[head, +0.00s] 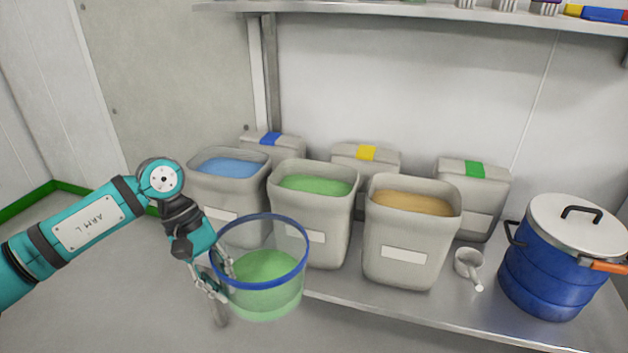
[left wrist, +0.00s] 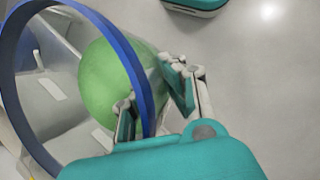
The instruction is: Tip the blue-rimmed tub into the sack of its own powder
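The clear blue-rimmed tub (head: 290,287) holds green powder and is roughly upright, in front of the blue-powder and green-powder sacks. My left gripper (head: 222,276) is shut on the tub's left side; in the left wrist view the fingers (left wrist: 150,92) straddle the wall of the tub (left wrist: 151,92). The open sack of green powder (head: 344,225) stands in the middle of the bench, behind and right of the tub. The open sack of blue powder (head: 258,187) is left of it, and the open sack of orange powder (head: 383,245) right of it. My right gripper is out of view.
Closed sacks with blue (head: 287,139), yellow (head: 382,157) and green (head: 489,182) labels stand behind. A white scoop (head: 467,263) and a lidded blue drum (head: 545,270) are at the right on the steel bench (head: 440,305). A shelf (head: 420,16) hangs above. Floor at left is clear.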

